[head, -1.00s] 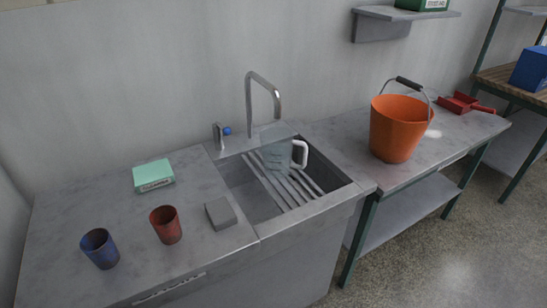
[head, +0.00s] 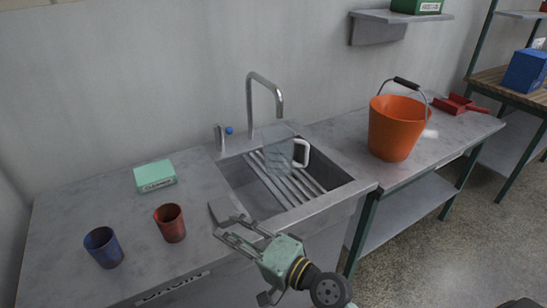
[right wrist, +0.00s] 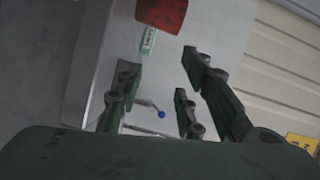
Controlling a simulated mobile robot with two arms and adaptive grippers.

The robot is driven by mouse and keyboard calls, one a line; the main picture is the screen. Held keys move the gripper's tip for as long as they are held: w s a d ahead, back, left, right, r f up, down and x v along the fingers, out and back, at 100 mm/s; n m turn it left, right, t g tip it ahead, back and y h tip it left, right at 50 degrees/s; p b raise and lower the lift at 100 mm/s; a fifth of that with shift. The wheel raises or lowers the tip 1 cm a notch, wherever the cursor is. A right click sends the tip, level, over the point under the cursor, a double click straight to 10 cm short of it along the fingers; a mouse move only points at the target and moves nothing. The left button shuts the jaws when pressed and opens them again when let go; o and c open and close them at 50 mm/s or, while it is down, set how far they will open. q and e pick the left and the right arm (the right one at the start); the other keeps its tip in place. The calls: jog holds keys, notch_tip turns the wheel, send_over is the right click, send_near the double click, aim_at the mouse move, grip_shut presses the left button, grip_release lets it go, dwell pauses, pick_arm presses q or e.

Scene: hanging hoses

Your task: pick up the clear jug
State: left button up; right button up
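The clear jug (head: 278,153) stands on the slatted rack in the sink, below the tap, with its white handle (head: 302,153) facing right. My right gripper (head: 229,228) is in front of the sink's left front corner, to the lower left of the jug and apart from it. Its fingers are spread and empty. They also show spread in the right wrist view (right wrist: 158,66), where I cannot make out the jug. My left gripper is not in view.
A curved tap (head: 263,88) rises behind the jug. An orange bucket (head: 397,128) stands right of the sink (head: 320,208).

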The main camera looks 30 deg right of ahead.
jog(key=w+d+r+m+t+h, duration=0.4)
jog(key=w+d+r+m+t, duration=0.15)
jog(key=d+m, duration=0.3)
jog(key=w+d+f+m+g+h, duration=0.1)
jog(key=w+d+m+g+h, duration=0.15)
jog(key=d+m+h, duration=1.1)
jog(key=m+g, duration=0.3)
jog(key=m, duration=0.6)
send_near(306, 156)
jog(key=shift+y, duration=0.25)
jog(key=w+d, duration=0.3)
jog(key=shift+w+d+f, duration=0.1)
jog(key=shift+w+d, duration=0.15)
jog(key=shift+w, duration=0.05)
jog(key=shift+w+a+b+x, duration=0.1)
jog(key=shift+a+b+x, duration=0.1)
jog(key=shift+x, duration=1.3)
jog(key=shift+w+a+b+x, duration=0.1)
jog(key=shift+a+x, duration=0.1)
jog(key=shift+x, duration=1.25)
jog(key=shift+c, duration=0.6)
grip_shut()
